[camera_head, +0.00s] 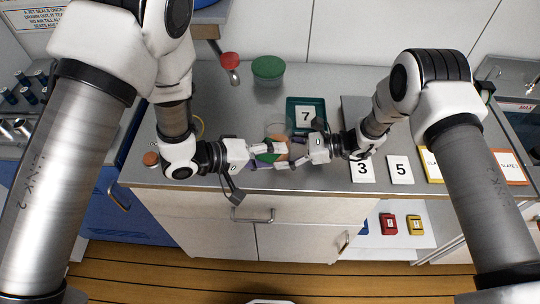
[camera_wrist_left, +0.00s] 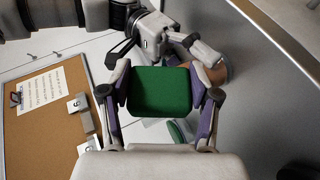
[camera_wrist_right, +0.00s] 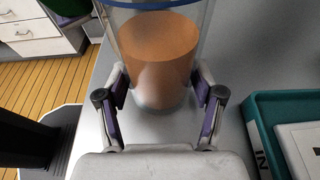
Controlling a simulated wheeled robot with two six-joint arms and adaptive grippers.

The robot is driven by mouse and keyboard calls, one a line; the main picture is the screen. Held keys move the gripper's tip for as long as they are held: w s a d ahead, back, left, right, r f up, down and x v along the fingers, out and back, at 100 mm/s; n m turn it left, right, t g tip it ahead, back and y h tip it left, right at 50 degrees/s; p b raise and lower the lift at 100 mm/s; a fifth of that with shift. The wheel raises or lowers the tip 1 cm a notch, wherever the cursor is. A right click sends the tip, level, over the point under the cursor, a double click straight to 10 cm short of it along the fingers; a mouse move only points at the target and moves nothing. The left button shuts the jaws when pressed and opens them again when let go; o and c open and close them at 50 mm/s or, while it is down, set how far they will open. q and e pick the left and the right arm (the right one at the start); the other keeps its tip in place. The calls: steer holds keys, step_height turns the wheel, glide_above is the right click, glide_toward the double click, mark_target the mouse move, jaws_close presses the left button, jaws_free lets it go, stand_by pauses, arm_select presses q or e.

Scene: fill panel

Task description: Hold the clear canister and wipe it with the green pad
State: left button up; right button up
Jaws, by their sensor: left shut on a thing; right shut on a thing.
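The clear canister (camera_wrist_right: 160,55) has orange-brown contents and a blue band near its top. It stands between the fingers of my right gripper (camera_wrist_right: 162,98), which is shut on it. In the head view the canister (camera_head: 279,130) is partly hidden by the grippers. My left gripper (camera_wrist_left: 160,95) is shut on the green pad (camera_wrist_left: 160,91), which fills the space between its fingers. In the head view the pad (camera_head: 268,156) is in front of the canister, close to it; I cannot tell whether they touch. My right gripper (camera_head: 300,152) faces the left one.
A teal tray with a card marked 7 (camera_head: 306,115) is behind the right gripper. Cards marked 3 (camera_head: 362,170) and 5 (camera_head: 400,169) lie at the front right.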

arm_select(q)
steer(key=shift+w, duration=0.7)
steer(key=shift+s+a, duration=0.1)
steer(key=shift+s, duration=0.1)
stand_by(1.0)
steer(key=shift+s, duration=3.05)
